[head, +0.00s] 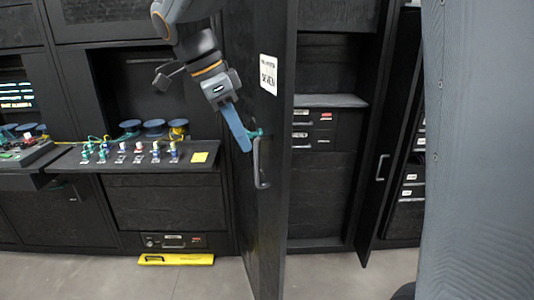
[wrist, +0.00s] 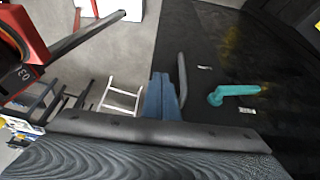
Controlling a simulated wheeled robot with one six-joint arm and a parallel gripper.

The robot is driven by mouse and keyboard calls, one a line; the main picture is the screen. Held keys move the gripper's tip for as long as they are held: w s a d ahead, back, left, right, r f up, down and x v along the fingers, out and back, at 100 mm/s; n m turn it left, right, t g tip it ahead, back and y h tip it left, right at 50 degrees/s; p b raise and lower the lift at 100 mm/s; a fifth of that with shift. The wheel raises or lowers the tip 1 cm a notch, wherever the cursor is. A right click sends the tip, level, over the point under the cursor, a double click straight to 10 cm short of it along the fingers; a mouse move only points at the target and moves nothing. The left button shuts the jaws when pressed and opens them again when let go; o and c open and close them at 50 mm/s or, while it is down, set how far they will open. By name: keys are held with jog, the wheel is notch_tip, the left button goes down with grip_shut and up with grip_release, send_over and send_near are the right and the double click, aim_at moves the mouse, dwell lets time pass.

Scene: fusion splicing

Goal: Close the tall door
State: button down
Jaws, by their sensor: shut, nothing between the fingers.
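The tall door (head: 273,205) is black and stands swung out toward me, seen nearly edge-on in the head view, with a white label near its top. Its grey bar handle (head: 260,165) and a teal lever (head: 254,133) are on its left face. In the wrist view the door's dark face (wrist: 225,50) fills the right, with the handle (wrist: 182,80) and teal lever (wrist: 234,94). My gripper (head: 242,142) has its blue fingers shut and empty, just left of the door face near the lever. The fingers (wrist: 162,97) appear beside the handle; I cannot tell whether they touch the door.
Behind the door are open cabinet bays with a grey shelf (head: 325,101). Another narrow door (head: 373,190) stands ajar further right. A workbench (head: 120,158) with several small colored fittings is at left.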

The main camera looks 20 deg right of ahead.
jog(key=d+f+p, duration=0.3)
jog(key=d+f, duration=0.2)
jog(key=d, duration=0.1)
jog(key=shift+d+f, duration=0.15)
jog(key=shift+f, duration=0.15)
jog(key=shift+s, duration=0.1)
